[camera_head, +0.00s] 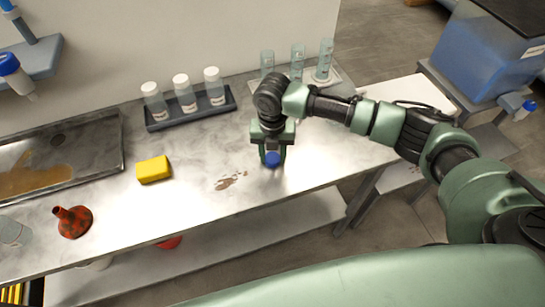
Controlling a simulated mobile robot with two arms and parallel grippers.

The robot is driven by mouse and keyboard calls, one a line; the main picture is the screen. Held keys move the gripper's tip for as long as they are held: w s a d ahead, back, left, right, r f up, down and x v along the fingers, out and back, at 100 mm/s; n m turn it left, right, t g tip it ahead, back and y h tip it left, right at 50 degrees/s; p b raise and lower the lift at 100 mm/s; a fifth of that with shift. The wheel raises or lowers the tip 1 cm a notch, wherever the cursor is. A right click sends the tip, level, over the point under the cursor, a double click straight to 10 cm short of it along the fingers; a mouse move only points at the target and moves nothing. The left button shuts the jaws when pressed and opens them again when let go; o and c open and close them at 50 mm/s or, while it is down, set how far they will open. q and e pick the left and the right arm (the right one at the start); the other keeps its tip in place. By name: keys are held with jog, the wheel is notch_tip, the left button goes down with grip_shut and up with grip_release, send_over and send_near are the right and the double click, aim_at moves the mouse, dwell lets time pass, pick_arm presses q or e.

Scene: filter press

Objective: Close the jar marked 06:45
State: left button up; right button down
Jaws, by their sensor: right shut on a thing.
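My right gripper (272,150) points down over the middle of the steel bench and is shut on a blue cap (272,159). Whether the cap touches the bench is hard to tell. Three clear jars stand upright in a dark rack at the back: the left jar (154,101), the middle jar (184,94) and the right jar (214,86). They have pale tops and white labels, too small to read, so I cannot tell which is marked 06:45. The gripper is to the right of the rack and nearer the front. My left gripper is not in view.
A yellow sponge (153,169), a red funnel (73,221) and a stained tray (40,172) are on the left. Several glass cylinders (297,62) stand behind my right arm. Brown spill (229,182) lies near the gripper.

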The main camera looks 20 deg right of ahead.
aim_at(275, 159)
notch_tip(275, 159, up, 20)
jog(key=b, duration=0.2)
jog(key=shift+b, duration=0.3)
dwell(0.4)
jog(key=s+d+f+m, duration=0.2)
jog(key=s+m, duration=0.5)
jog(key=m, duration=0.9)
jog(key=s+d+f+m, duration=0.2)
jog(key=s+m, duration=0.5)
jog(key=m, duration=0.9)
jog(key=shift+s+f, duration=0.2)
jog(key=shift+f, duration=0.55)
